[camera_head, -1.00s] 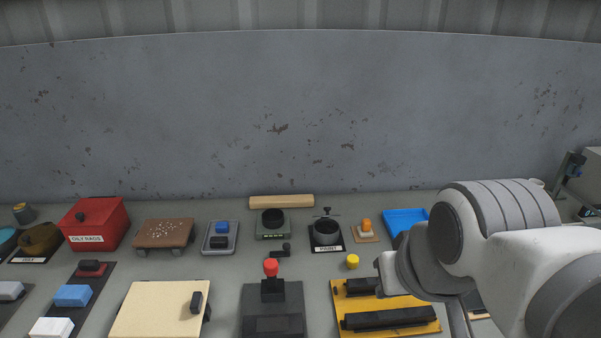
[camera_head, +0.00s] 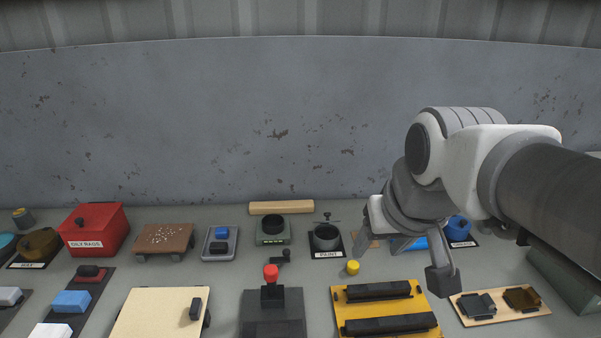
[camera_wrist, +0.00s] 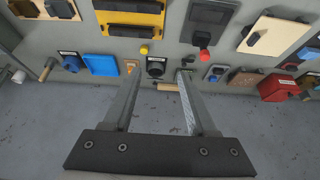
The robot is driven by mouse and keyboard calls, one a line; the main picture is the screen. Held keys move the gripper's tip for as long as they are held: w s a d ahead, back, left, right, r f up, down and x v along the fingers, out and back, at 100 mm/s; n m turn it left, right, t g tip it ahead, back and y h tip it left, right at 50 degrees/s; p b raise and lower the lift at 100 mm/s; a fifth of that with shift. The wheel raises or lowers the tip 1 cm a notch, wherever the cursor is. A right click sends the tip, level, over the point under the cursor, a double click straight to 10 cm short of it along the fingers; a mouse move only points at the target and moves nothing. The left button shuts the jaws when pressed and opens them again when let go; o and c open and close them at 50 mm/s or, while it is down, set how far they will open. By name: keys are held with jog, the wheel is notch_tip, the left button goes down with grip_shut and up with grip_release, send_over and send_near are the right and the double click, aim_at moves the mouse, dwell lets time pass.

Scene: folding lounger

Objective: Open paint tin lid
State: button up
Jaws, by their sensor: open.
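The paint tin (camera_head: 326,238) is a small dark grey round tin on a black base with a PAINT label, near the back of the bench. A dark lid with a knob on top shows over it; whether it lies fully seated I cannot tell. In the wrist view the paint tin (camera_wrist: 155,68) appears beyond the fingers, between their tips. My gripper (camera_head: 402,262) is open and empty, to the right of the tin and apart from it, in the head view. Its two fingers (camera_wrist: 158,78) are spread wide in the wrist view.
A yellow knob (camera_head: 353,267) stands just in front of the tin. A yellow board with black bars (camera_head: 385,308) lies nearer. A blue tray (camera_head: 418,243) is partly hidden by my gripper.

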jog(key=w+r, duration=0.1)
jog(key=w, duration=1)
jog(key=g, duration=0.1)
send_over(328, 214)
jog(key=s, duration=0.7)
notch_tip(328, 214, down, 10)
jog(key=x, duration=1.7)
jog(key=shift+w+r+b, duration=0.1)
jog(key=shift+w+b, duration=0.2)
grip_shut()
